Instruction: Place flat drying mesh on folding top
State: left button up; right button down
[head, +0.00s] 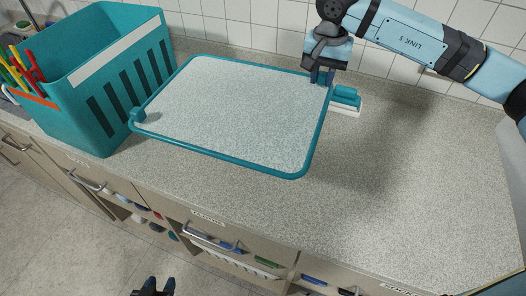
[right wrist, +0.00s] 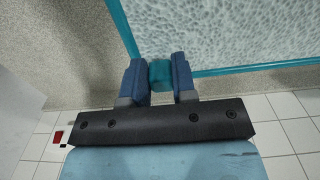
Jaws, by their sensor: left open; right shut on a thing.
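The flat drying mesh (head: 235,110) is a pale sheet in a teal rectangular frame, with small teal tabs at its left and right ends. It lies roughly level over the grey speckled folding top (head: 400,210); I cannot tell whether it touches the surface. My right gripper (head: 322,76) is shut on the tab at the mesh's far right corner. In the right wrist view, the teal tab sits between the blue fingers (right wrist: 159,75), with the mesh (right wrist: 220,30) beyond. My left gripper (head: 153,288) is open and empty at the bottom edge, low in front of the drawers.
A teal and white item (head: 346,98) lies right of the mesh. The counter's right side is clear. A tiled wall (head: 240,30) closes the back.

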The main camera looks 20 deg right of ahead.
notch_tip(320, 180, down, 15)
jog(key=shift+d+f+p, duration=0.1)
jog(key=shift+d+p, duration=0.05)
jog(key=shift+p, duration=0.75)
jog(key=shift+f, duration=2.1)
jog(key=c, duration=0.9)
grip_release()
jog(key=shift+r, duration=0.1)
jog(key=shift+r, duration=0.35)
notch_tip(320, 180, up, 11)
jog(key=shift+s+r+b, duration=0.1)
jog(key=shift+b, duration=0.6)
